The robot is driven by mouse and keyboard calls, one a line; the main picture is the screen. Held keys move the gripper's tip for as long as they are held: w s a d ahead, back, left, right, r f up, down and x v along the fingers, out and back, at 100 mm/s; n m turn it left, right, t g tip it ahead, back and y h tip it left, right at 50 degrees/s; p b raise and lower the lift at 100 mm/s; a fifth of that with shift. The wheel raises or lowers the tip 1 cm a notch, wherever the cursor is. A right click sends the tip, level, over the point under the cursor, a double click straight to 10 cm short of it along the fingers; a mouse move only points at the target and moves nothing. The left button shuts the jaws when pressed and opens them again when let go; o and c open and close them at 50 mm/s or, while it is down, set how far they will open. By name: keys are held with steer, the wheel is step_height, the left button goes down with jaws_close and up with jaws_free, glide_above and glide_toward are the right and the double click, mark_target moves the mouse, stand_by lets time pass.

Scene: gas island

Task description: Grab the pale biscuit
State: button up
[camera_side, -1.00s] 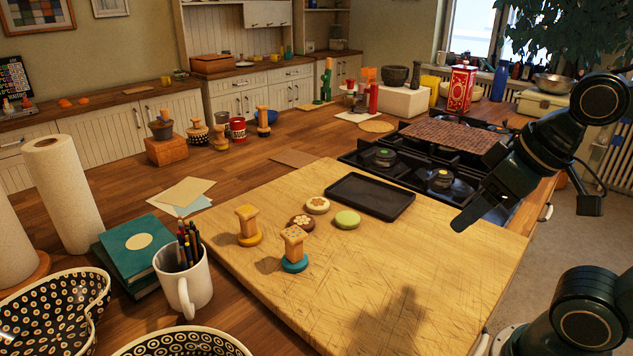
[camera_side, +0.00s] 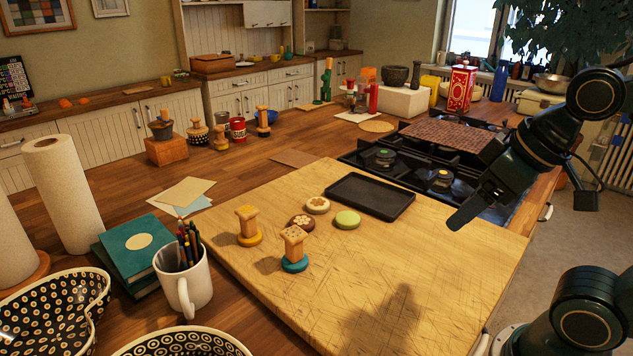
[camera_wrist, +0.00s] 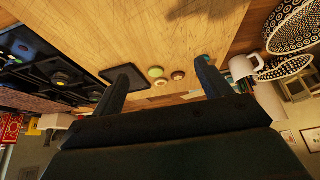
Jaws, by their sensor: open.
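The pale biscuit (camera_side: 317,205) is a round cream one with a brown pattern on top. It lies flat on the wooden board, next to a dark brown biscuit (camera_side: 302,222) and a green biscuit (camera_side: 347,219). My gripper (camera_side: 455,222) is up in the air to the right of the biscuits, well apart from them. In the wrist view my gripper (camera_wrist: 166,64) is open and empty, and the small, distant pale biscuit (camera_wrist: 160,82) shows between its fingers.
A black tray (camera_side: 370,196) lies just behind the biscuits. Two upright stamps, one yellow (camera_side: 248,226) and one teal (camera_side: 294,249), stand to their left and front. A gas hob (camera_side: 410,177) is behind. The board's front right is clear.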

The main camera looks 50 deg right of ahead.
steer(key=w+r+n+g+y, duration=0.1)
steer(key=w+r+n, duration=0.2)
steer(key=w, duration=0.7)
steer(key=w+r+n+g+y, duration=0.1)
steer(key=w+r+n+y, duration=0.2)
steer(key=w, duration=0.7)
steer(key=w+d+f+n+g, duration=0.2)
steer(key=w+d+f+n, duration=0.6)
steer(key=w, duration=0.6)
steer(key=shift+d+f, duration=0.85)
steer(key=shift+d, duration=0.25)
steer(key=shift+w+a+f, duration=0.1)
steer(key=shift+w, duration=0.05)
glide_toward(318, 205)
steer(key=shift+w+f, duration=0.4)
steer(key=shift+f, duration=0.3)
steer(key=shift+w+f, duration=0.45)
steer(key=shift+f, duration=0.25)
steer(key=shift+f, duration=0.1)
